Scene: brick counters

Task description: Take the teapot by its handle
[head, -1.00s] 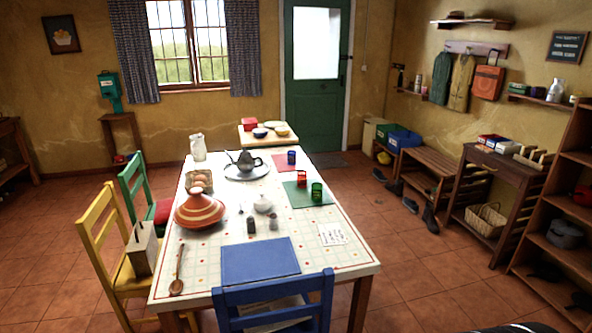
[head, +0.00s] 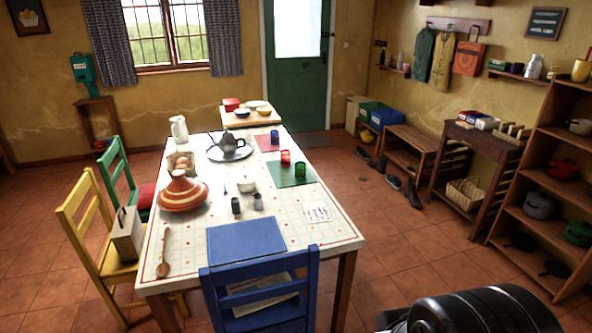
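The dark metal teapot (head: 224,143) stands upright on a round silver tray (head: 246,154) toward the far end of the dining table (head: 330,232). Its spout seems to point left and its handle right, though it is small at this distance. My gripper is not in view. A black rounded part at the bottom right looks like part of my arm, well apart from the teapot.
A striped tagine (head: 183,194), a white lidded bowl (head: 247,184) and red and green cups share the table. A blue chair (head: 262,285) blocks the near end; yellow and green chairs stand left. Floor right of the table is open, up to shelves (head: 555,195).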

